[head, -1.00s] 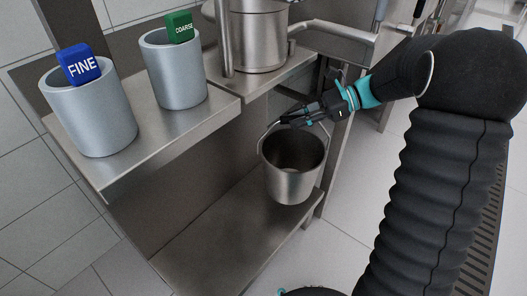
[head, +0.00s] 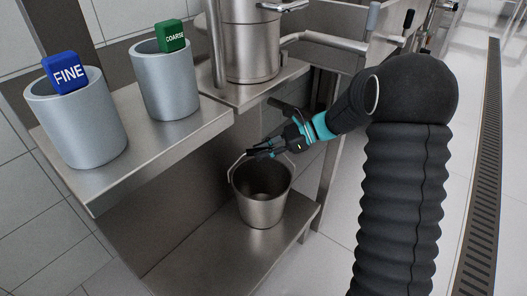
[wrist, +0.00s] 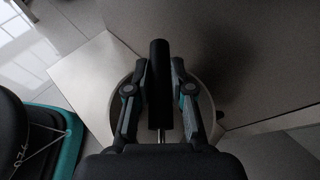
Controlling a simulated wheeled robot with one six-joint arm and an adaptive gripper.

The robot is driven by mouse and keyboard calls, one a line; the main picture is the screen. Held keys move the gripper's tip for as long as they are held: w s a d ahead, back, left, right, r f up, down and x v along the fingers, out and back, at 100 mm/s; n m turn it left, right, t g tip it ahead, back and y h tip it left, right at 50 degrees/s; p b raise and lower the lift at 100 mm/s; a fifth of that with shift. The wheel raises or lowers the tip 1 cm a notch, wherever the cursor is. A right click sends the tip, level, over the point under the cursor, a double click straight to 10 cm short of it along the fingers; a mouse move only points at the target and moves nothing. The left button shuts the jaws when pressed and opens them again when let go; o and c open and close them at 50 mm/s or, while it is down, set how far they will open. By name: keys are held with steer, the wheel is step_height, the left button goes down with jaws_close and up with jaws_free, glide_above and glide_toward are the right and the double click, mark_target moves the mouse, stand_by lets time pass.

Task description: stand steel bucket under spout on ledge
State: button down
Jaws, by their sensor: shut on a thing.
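The steel bucket (head: 262,208) hangs upright over the right part of the low steel ledge (head: 195,255) in the head view. I cannot tell whether its base touches the ledge. My gripper (head: 262,150) is shut on the bucket's raised handle, above the rim. In the wrist view my gripper's fingers (wrist: 159,88) flank a dark cylindrical grip, with part of the round bucket rim showing behind. A steel pipe that may be the spout (head: 325,41) juts right from the steel vessel, above and behind the bucket.
An upper shelf (head: 150,143) overhangs the ledge at left. It bears two grey cups, one with a blue FINE block (head: 66,73), the other with a green COARSE block (head: 170,36). The steel vessel (head: 250,55) stands behind them. The ledge's front left is clear.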

steer(key=c, duration=1)
jaws_free()
steer(key=shift+r, duration=0.1)
steer(key=p+v, duration=0.1)
steer(key=v, duration=1.1)
steer(key=s+a+r+n+t+h, duration=0.1)
steer(key=s+r+n+h, duration=0.25)
steer(key=s, duration=0.45)
steer(key=s+r+n+h, duration=0.2)
steer(key=s+n+h, duration=0.15)
steer(key=s, duration=0.35)
steer(key=shift+s+d+n+t+h, duration=1.05)
steer(key=shift+s+n, duration=0.5)
steer(key=shift+s, duration=0.8)
steer(key=shift+s+d+n+t+h, duration=1)
steer(key=shift+s+n, duration=0.5)
steer(key=shift+s, duration=0.85)
steer(key=shift+s+d+n+t+h, duration=1)
steer(key=shift+s+n, duration=0.55)
steer(key=shift+s, duration=0.85)
